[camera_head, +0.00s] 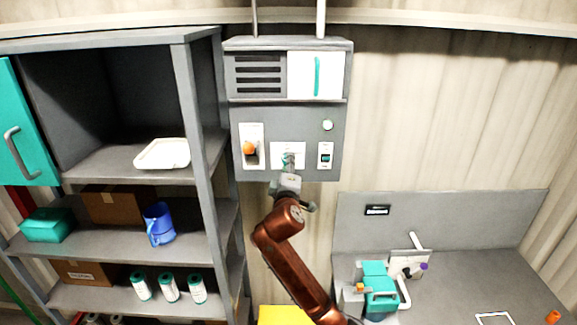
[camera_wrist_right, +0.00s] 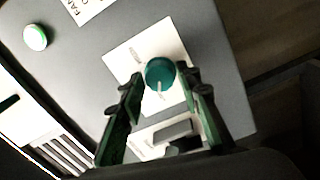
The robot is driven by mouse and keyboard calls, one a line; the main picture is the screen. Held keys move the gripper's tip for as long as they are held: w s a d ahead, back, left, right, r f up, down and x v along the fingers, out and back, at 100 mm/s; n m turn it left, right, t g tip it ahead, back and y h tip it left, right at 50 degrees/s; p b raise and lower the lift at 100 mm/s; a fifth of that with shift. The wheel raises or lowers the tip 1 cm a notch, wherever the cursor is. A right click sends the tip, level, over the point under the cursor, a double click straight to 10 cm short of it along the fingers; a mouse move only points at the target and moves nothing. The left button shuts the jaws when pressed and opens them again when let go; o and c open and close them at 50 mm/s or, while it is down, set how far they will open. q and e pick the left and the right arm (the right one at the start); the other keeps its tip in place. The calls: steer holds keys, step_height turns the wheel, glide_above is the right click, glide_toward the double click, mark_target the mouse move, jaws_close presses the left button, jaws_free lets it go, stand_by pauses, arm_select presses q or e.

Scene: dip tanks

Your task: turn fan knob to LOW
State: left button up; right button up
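The fan knob is a round teal knob (camera_wrist_right: 160,72) with a white pointer mark, on a white plate (camera_wrist_right: 118,60) of the grey control panel (camera_head: 240,170). In the wrist view the mark points down toward my gripper; the plate's lettering is too blurred to read. In the head view the knob (camera_head: 288,158) is partly hidden by my right gripper (camera_head: 288,167). In the wrist view my right gripper (camera_wrist_right: 160,77) is open, its fingertips on either side of the knob. Slim gaps seem to show; I cannot tell about contact. My left gripper is out of view.
An orange control (camera_head: 249,148) sits left of the knob; a pale green round button (camera_head: 327,125) and a small switch (camera_head: 325,157) sit right. A shelf unit (camera_head: 183,85) stands close on the left. A grey bench (camera_head: 450,285) with a teal device (camera_head: 378,285) stands lower right.

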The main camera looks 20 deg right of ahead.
steer(key=shift+o, duration=1.4)
steer(key=v, duration=1.2)
